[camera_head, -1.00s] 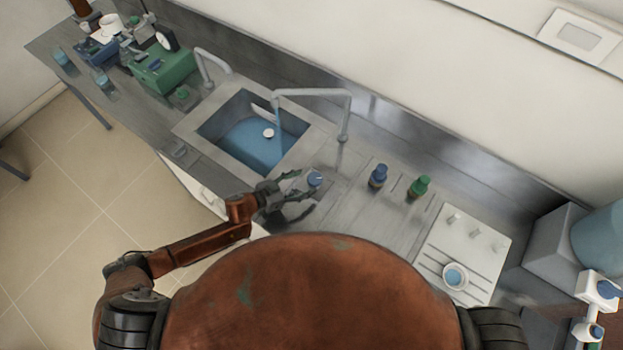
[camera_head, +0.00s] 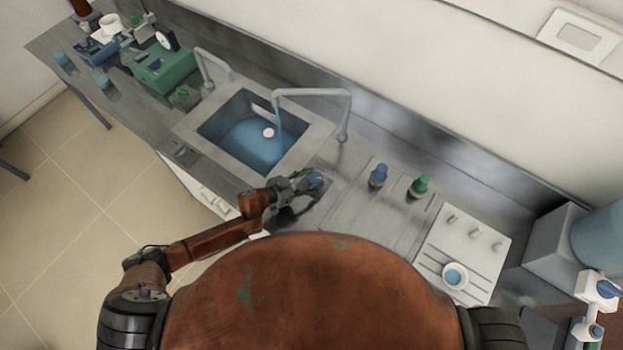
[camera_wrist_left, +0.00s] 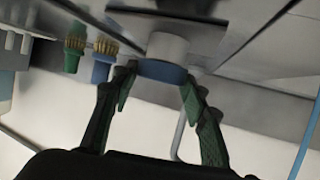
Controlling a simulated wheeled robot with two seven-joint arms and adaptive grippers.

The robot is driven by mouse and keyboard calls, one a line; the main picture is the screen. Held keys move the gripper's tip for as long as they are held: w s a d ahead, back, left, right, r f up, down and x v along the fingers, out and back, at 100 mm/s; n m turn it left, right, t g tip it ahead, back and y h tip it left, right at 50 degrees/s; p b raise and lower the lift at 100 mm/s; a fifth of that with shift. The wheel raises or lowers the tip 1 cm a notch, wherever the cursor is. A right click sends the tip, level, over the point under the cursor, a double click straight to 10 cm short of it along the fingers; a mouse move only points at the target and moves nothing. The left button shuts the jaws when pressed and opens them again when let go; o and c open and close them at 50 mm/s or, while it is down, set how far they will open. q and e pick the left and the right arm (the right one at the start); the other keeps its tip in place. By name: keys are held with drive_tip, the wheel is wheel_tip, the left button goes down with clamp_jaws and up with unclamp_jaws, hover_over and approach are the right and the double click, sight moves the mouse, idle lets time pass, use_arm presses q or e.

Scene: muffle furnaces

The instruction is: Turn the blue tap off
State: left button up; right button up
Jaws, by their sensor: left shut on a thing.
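The blue tap (camera_head: 316,179) is a small round knob on the steel counter to the right of the sink. In the left wrist view it is a blue band (camera_wrist_left: 162,72) on a pale cylinder. My left gripper (camera_head: 306,182) is shut on the blue tap, with one green-padded finger on each side of it in the wrist view (camera_wrist_left: 160,84). The fingers partly hide the knob in the head view. Blue water runs from the grey spout (camera_head: 318,92) into the sink (camera_head: 210,128), where blue water stands. My right gripper is not in view.
A white plate-like device (camera_head: 482,262) with a small bowl (camera_head: 455,276) lies further right. A green device (camera_head: 162,70) stands left of the sink.

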use_arm(q)
drive_tip(key=c, duration=0.5)
drive_tip(key=shift+w+a+m+g, duration=0.1)
drive_tip(key=shift+w+m+g, duration=0.05)
drive_tip(key=shift+m+g, duration=0.25)
drive_tip(key=shift+h, duration=0.3)
drive_tip(key=shift+w+a+m+g+h, duration=0.15)
drive_tip(key=shift+m+g+h, duration=0.25)
drive_tip(key=shift+m+g, duration=0.55)
drive_tip(key=m+g+b, duration=0.1)
drive_tip(key=g+b, duration=0.1)
drive_tip(key=m+g+h+b, duration=0.1)
drive_tip(key=m+g+b, duration=0.1)
drive_tip(key=shift+w+f, duration=0.2)
drive_tip(key=shift+r+m+g+b, duration=0.15)
drive_tip(key=shift+m+g+b, duration=0.65)
drive_tip(key=shift+b, duration=0.3)
drive_tip(key=shift+r, duration=0.1)
